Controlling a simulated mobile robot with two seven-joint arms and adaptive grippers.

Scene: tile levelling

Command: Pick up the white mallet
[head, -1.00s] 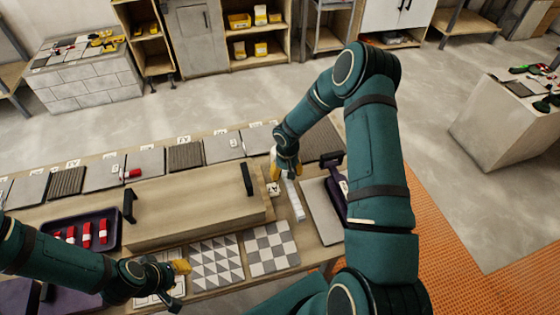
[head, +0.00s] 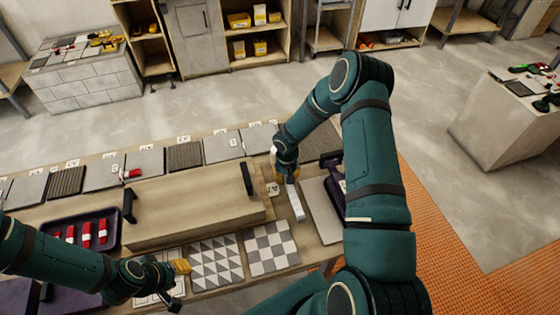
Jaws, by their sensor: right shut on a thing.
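The white mallet (head: 296,204) shows as a pale, elongated block near the right end of the workbench, beside a grey tile. My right gripper (head: 287,178) is at the mallet's far end, pointing down, and is shut on it. The gripper and wrist hide that end of the mallet. I cannot tell whether the mallet is clear of the bench. My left gripper (head: 182,267) hangs over the near edge of the bench, beside the triangle-patterned tile, away from the mallet. Its finger gap is too small to make out.
A raised wooden board with dark handles (head: 190,208) fills the middle of the bench. Patterned tiles (head: 271,248) lie in front of it, and a row of sample tiles (head: 222,147) behind. A dark tray with red pieces (head: 112,229) is at left. A purple tool (head: 334,186) lies at right.

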